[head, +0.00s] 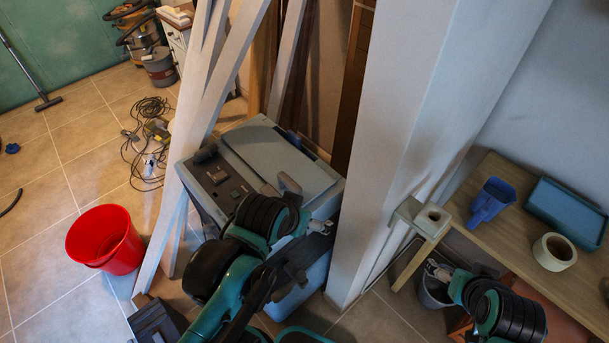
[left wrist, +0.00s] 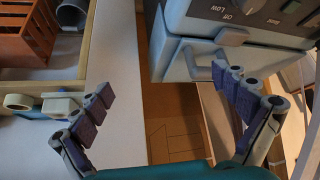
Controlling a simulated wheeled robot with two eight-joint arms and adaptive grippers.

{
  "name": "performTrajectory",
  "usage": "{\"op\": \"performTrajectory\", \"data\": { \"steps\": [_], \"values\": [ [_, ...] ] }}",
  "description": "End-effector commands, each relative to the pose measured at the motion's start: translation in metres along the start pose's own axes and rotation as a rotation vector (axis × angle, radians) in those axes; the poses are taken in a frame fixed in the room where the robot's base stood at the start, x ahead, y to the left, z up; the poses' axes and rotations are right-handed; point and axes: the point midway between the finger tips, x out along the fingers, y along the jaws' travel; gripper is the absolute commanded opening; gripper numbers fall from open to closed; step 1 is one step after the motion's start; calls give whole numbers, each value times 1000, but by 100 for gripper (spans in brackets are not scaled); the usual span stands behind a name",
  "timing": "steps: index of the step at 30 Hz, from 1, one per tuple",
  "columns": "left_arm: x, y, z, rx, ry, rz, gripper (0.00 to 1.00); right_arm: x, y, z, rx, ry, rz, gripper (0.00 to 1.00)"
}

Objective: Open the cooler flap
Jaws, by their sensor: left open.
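The cooler (head: 281,158) is a grey-blue box with a lid and a dark control panel, standing beside the white pillar in the head view. In the left wrist view its front (left wrist: 205,35) is at the top right, with dial markings and a pale flap with a handle-like edge (left wrist: 192,62) below. My left gripper (left wrist: 167,88) is open, its fingers spread and nothing between them; the right-hand finger overlaps the flap's lower part. In the head view my left gripper (head: 318,228) is at the cooler's near side, mostly hidden by its wrist. My right gripper (head: 437,270) is beside the bench, its fingers unclear.
The white pillar (head: 400,130) rises right of the cooler, and white boards (head: 205,110) lean to its left. A wooden bench (head: 476,222) with a blue scoop (head: 491,199), tape roll (head: 554,252) and blue tray (head: 567,212) is at right. A red bucket (head: 104,240) stands left.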

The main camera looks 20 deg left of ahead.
Motion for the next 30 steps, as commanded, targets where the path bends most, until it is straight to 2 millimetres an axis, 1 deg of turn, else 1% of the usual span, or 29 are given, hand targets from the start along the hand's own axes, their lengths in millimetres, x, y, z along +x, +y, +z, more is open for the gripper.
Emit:
{"op": "performTrajectory", "data": {
  "steps": [1,11,19,23,27,30],
  "values": [
    [-2,-2,-6,6,-10,-3,98,-3,0,-2,0,0,0,88],
    [-8,-13,-28,66,-101,-13,98,-16,0,-11,0,0,0,88],
    [-11,-30,-56,141,-218,-11,98,-33,0,-24,0,0,0,88],
    [-9,-44,-76,195,-306,1,98,-46,0,-33,0,0,0,88],
    [-1,-64,-99,268,-427,37,98,-64,0,-46,0,0,0,88],
    [7,-78,-108,311,-500,68,98,-74,0,-53,0,0,0,88]
  ]
}}
